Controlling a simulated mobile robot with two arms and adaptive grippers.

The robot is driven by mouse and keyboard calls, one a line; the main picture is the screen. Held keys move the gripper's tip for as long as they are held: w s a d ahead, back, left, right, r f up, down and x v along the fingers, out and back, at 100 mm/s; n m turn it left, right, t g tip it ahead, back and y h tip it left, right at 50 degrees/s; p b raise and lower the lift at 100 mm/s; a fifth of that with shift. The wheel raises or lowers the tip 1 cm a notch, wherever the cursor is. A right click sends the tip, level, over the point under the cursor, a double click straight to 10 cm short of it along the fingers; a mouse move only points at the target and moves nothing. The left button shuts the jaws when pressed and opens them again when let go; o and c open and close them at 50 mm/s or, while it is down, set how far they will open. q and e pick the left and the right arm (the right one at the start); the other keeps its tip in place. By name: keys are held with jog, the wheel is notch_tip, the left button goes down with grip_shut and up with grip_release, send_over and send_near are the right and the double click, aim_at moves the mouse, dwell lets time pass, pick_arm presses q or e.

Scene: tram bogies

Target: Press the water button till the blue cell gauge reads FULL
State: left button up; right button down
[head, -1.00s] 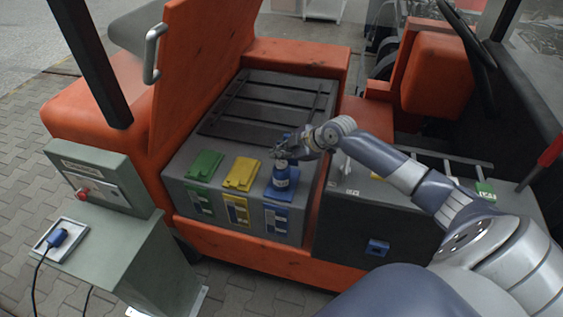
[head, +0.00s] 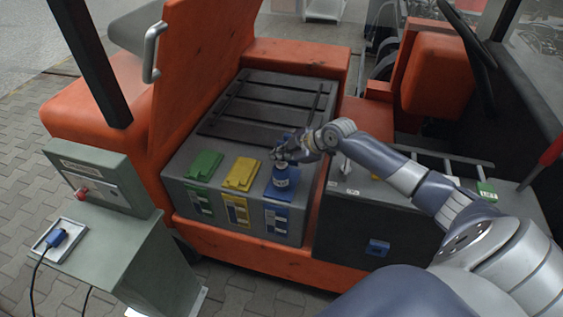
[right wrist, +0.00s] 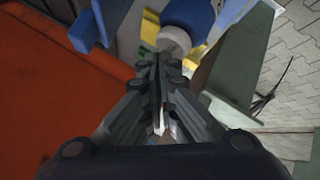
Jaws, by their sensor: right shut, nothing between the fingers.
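A blue bottle-like filler with a pale label (head: 281,179) stands upright over the blue cell (head: 277,196), the rightmost of three coloured cells on the grey battery block. The blue cell's gauge (head: 277,219) is on the block's front face; its reading is too small to tell. My right gripper (head: 279,155) is shut and empty at the top of the filler. In the right wrist view, its closed fingertips (right wrist: 160,62) are close to the filler's pale grey end (right wrist: 174,40); I cannot tell whether they touch. The water button is not clearly distinguishable. My left gripper is out of view.
Green (head: 205,165) and yellow (head: 241,173) cells sit left of the blue one. The raised orange cover (head: 195,70) stands behind them. A grey-green charger cabinet (head: 150,255) with a blue plug (head: 56,238) stands at the left. An orange seat (head: 437,75) is at the back right.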

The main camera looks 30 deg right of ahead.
aim_at(281, 164)
jog(key=shift+f+b, duration=0.6)
jog(key=shift+f, duration=0.25)
dwell(0.5)
dwell(0.3)
jog(key=shift+r+p, duration=1.05)
jog(key=shift+r, duration=0.25)
notch_tip(281, 164, up, 5)
jog(key=p, duration=0.4)
jog(key=shift+r, duration=0.1)
